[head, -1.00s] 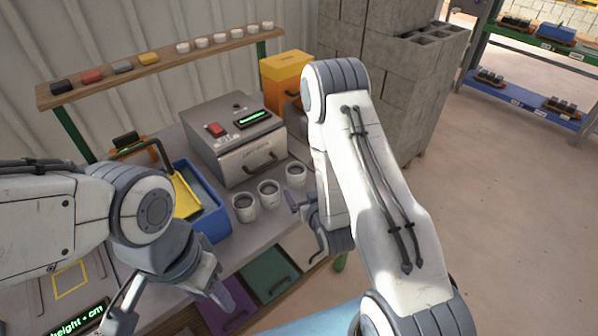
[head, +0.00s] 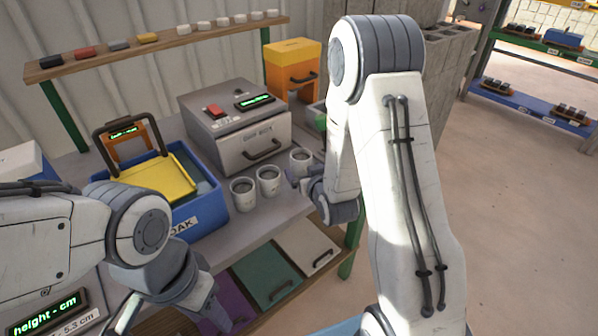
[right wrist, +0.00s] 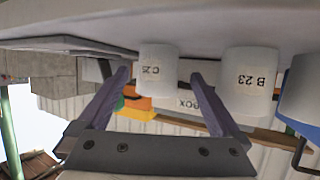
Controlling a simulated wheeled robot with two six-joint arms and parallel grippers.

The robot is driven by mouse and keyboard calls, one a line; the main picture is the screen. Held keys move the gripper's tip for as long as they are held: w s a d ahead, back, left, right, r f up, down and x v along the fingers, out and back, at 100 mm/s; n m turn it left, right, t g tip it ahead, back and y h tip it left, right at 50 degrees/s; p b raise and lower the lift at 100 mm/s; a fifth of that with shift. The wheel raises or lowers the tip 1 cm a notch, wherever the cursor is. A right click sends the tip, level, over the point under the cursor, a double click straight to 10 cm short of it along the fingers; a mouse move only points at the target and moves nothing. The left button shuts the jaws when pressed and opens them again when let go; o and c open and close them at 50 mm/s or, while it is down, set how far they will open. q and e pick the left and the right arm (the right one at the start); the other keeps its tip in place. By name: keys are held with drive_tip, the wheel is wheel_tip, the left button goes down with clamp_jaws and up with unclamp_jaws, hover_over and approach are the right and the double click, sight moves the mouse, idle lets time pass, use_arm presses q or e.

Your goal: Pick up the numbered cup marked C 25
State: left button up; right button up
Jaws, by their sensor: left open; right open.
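Three white cups stand in a row on the bench before the grey machine. The cup marked C 25 (head: 301,160) appears to be the rightmost in the head view; its label is too small there. In the upside-down right wrist view, a cup with a label starting C 2 (right wrist: 158,68) shows beyond and between the fingertips; its last digit is hard to read. Cup B 23 (right wrist: 249,85) is beside it. My right gripper (head: 300,182) is open and empty, just in front of the rightmost cup. My left gripper (head: 170,314) is open and empty at the bench's front left.
A grey machine (head: 235,130) stands behind the cups. A blue bin (head: 195,222) with a yellow tray (head: 158,180) is left of them. An orange box (head: 292,72) and a wooden shelf (head: 165,45) with blocks and small cups are behind. Coloured drawers (head: 267,275) lie below the bench edge.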

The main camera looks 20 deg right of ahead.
sight(304, 168)
drive_tip(key=p+x, duration=0.1)
drive_tip(key=x, duration=0.4)
drive_tip(key=shift+d, duration=0.1)
drive_tip(key=shift+r, duration=0.1)
clamp_jaws()
